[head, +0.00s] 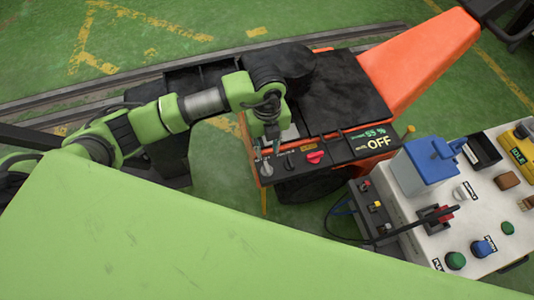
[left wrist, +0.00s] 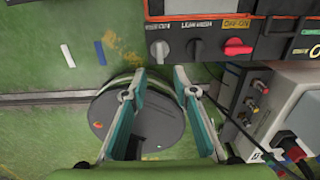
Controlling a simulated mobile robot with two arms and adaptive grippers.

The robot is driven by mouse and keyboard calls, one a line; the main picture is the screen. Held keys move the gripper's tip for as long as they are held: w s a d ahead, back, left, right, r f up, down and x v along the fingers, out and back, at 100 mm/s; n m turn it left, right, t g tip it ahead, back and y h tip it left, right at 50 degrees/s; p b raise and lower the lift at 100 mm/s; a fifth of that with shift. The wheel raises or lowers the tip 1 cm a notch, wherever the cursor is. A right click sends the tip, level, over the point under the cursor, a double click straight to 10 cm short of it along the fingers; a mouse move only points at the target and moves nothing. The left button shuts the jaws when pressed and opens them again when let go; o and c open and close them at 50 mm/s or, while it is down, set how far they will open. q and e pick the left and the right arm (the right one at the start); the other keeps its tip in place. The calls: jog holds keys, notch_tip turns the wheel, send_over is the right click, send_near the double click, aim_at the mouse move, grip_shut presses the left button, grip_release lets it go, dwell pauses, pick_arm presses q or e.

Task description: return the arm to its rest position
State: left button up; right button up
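My left arm (head: 205,102) comes in from the left in the head view and bends down at its wrist. My left gripper (head: 265,150) is at the near left corner of an orange machine's control panel. In the left wrist view the left gripper (left wrist: 160,75) has its two teal-padded fingers apart, with nothing held between them. The panel's row of knobs, with a red knob (left wrist: 237,47), lies beyond the fingertips; the red knob (head: 315,157) also shows in the head view. My right gripper is not in view.
The orange machine (head: 420,65) has a black top and a display reading OFF. A white bench (head: 415,225) at right carries a blue container (head: 430,165), buttons and small items. Rails (head: 80,110) cross the green floor. A cable (head: 335,222) hangs beside the bench.

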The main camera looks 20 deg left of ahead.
pick_arm(q)
jog(key=shift+r, duration=0.45)
